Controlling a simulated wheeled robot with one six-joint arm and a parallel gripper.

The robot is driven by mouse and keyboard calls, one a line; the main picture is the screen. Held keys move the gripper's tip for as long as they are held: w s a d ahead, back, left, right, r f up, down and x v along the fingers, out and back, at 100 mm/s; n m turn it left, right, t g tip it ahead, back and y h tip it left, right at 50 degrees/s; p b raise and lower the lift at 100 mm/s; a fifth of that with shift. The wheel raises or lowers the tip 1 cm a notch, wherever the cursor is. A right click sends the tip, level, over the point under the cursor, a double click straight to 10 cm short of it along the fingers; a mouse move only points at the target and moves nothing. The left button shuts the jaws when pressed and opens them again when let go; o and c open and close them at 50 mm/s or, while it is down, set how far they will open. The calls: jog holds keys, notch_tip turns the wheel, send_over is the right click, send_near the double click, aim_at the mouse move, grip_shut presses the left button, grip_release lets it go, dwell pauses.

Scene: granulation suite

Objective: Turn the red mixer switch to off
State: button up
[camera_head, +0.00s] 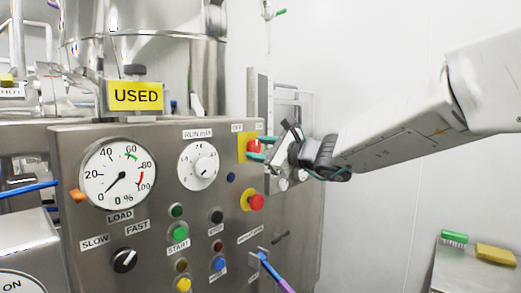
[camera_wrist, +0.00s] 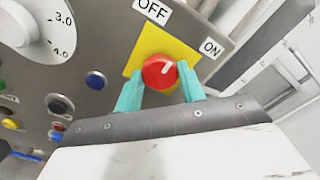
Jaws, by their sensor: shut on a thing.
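The red mixer switch (camera_wrist: 159,72) is a round red knob with a white pointer line, on a yellow plate (camera_wrist: 150,45). In the wrist view an OFF label (camera_wrist: 152,11) sits above the plate and an ON label (camera_wrist: 211,47) to its right. The pointer line slants up and right, between the two labels. In the head view the switch (camera_head: 253,146) is at the panel's upper right, partly covered by my gripper (camera_head: 258,148). My gripper's teal fingers (camera_wrist: 160,82) stand on either side of the knob and are shut on it.
The steel panel (camera_head: 135,140) carries a load gauge (camera_head: 117,174), a RUN min dial (camera_head: 198,165) and several push buttons. A red stop button (camera_head: 256,202) on yellow sits just below the switch. A blue-purple handle (camera_head: 275,271) juts out lower down. Brushes lie at the right.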

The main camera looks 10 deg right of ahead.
jog(key=n, duration=0.4)
jog(key=shift+n, duration=2.5)
jog(key=shift+f, duration=0.1)
jog(key=o, duration=1)
jog(key=shift+c, duration=0.2)
jog(key=v, duration=0.8)
